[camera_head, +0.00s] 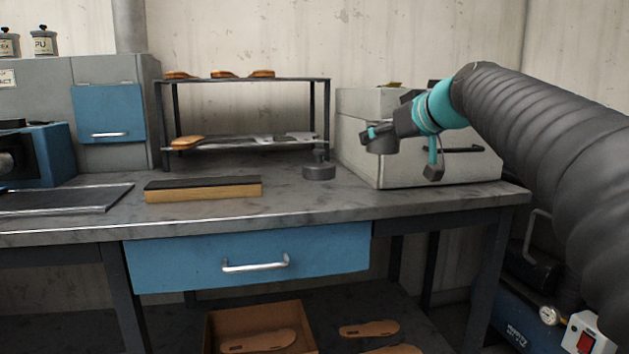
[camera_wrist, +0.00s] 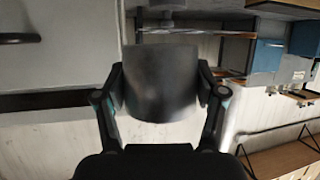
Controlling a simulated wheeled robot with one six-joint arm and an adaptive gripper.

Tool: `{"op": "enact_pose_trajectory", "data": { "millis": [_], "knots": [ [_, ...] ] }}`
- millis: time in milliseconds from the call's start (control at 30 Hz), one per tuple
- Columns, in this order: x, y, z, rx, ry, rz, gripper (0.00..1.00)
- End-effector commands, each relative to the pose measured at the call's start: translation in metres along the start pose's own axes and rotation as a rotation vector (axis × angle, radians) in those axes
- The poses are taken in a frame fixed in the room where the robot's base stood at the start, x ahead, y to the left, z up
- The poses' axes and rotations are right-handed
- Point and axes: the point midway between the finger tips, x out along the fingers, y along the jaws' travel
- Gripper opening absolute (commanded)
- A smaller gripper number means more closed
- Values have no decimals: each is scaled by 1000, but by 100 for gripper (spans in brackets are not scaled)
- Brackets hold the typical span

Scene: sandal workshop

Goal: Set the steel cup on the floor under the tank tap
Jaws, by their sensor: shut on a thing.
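My gripper (camera_wrist: 160,88) is shut on the steel cup (camera_wrist: 160,80), a dull grey cylinder between its two dark fingers in the wrist view. In the head view, my gripper (camera_head: 381,133) is raised in front of the beige cabinet, above the right part of the workbench. The cup (camera_head: 382,145) shows there as a small grey shape, partly hidden by the gripper. A blue tank (camera_head: 507,316) with a round gauge stands low at the right, partly hidden by my arm. I cannot make out its tap.
The workbench (camera_head: 310,205) carries a grey weight (camera_head: 319,171), a wood-edged block (camera_head: 203,189), a sandal rack (camera_head: 245,148) and the beige cabinet (camera_head: 437,163). Below are a cardboard box (camera_head: 225,327) and loose soles (camera_head: 369,329). A red switch (camera_head: 586,342) is beside the tank.

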Motion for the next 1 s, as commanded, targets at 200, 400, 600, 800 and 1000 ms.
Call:
{"op": "enact_pose_trajectory", "data": {
  "millis": [200, 400, 600, 800, 1000],
  "knots": [
    [41, -20, 8, -1, -4, -8, 35],
    [82, -39, 15, 0, -3, -7, 35],
    [111, -50, 21, 0, -1, -3, 35],
    [121, -54, 29, 1, -1, -2, 35],
    [131, -54, 55, 1, -2, -2, 35]
  ]
}}
